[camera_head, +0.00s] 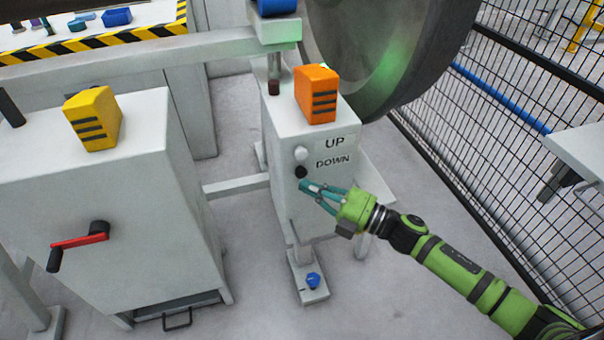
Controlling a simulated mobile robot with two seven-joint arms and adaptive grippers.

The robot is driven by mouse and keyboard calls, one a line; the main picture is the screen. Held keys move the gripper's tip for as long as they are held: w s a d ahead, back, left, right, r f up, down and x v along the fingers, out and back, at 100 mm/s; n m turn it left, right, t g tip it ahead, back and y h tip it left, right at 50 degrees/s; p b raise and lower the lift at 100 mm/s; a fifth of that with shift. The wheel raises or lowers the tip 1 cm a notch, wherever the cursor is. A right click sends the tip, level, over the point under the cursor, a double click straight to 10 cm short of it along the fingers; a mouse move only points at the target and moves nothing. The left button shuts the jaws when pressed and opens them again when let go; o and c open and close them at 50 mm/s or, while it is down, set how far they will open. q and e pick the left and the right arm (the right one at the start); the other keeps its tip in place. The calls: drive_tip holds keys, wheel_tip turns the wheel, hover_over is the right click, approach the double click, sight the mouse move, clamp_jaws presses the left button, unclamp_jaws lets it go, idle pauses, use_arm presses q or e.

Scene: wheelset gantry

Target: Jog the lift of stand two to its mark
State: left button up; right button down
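The grey stand (283,132) with an orange block (317,94) on top is in the centre of the head view. Its front panel has a white button (301,153) beside the UP label (335,143) and a black button (301,172) beside the DOWN label (333,161). A lift post (273,68) rises at its back left, with a dark red part low on it and a blue-topped support (276,30) above. My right gripper (304,185) has its teal fingertips together, just below the black button; I cannot tell whether they touch the panel. My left gripper is not in view.
A large grey wheel (375,50) stands behind the stand. At left is a grey cabinet (110,150) with a yellow block (93,118) and a red crank handle (80,241). Black mesh fencing (500,130) runs along the right.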

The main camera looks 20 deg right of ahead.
idle(0.4)
drive_tip(key=shift+w, duration=0.45)
drive_tip(key=shift+w, duration=0.45)
idle(0.5)
drive_tip(key=shift+s, duration=0.15)
idle(5.2)
drive_tip(key=shift+s+p, duration=0.35)
drive_tip(key=shift+s, duration=0.4)
